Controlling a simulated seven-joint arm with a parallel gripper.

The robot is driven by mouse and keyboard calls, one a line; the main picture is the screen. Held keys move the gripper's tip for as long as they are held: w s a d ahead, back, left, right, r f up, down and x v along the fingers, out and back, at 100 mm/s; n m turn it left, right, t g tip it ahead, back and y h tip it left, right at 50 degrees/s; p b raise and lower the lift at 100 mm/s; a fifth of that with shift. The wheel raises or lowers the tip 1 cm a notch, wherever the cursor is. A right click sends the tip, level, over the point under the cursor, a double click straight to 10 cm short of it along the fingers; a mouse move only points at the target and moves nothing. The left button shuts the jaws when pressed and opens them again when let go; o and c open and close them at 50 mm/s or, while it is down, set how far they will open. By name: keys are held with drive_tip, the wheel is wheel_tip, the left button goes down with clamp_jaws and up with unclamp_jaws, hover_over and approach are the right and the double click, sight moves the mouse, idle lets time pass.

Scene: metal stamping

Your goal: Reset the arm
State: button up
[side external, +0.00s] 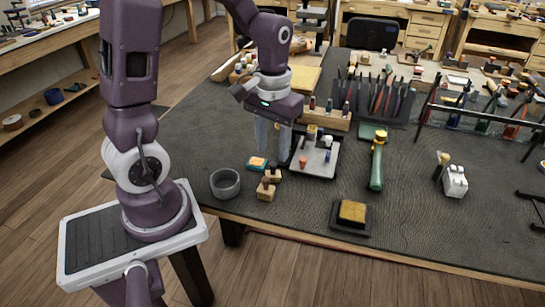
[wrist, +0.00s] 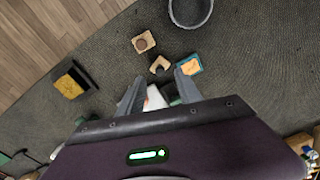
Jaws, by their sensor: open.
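My gripper (side external: 272,142) points down over the dark workbench mat, at the left edge of a pale tray (side external: 318,164) that holds several small pegs or stamps. In the wrist view my gripper (wrist: 160,88) has its two grey fingers apart, and no object is clamped between them. A whitish thing (wrist: 155,97) shows behind and between the fingers, partly hidden by the gripper body. I cannot tell from the side view how high the fingertips are above the mat.
A grey bowl (side external: 225,184), wooden stamp blocks (side external: 265,191) and a teal-and-orange pad (side external: 257,163) lie close by. A green-handled hammer (side external: 377,165), a yellow block on a black base (side external: 351,213) and a tool rack (side external: 380,97) stand further right.

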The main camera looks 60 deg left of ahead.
drive_tip(key=s+d+r+m+t, duration=0.5)
drive_tip(key=s+d+r, duration=0.3)
drive_tip(key=s+r, duration=0.3)
wheel_tip(320, 180, up, 2)
drive_tip(key=shift+s+d+r+m+t, duration=0.1)
drive_tip(key=shift+s+d+m+t, duration=0.05)
drive_tip(key=shift+s+m+t, duration=0.15)
idle(0.3)
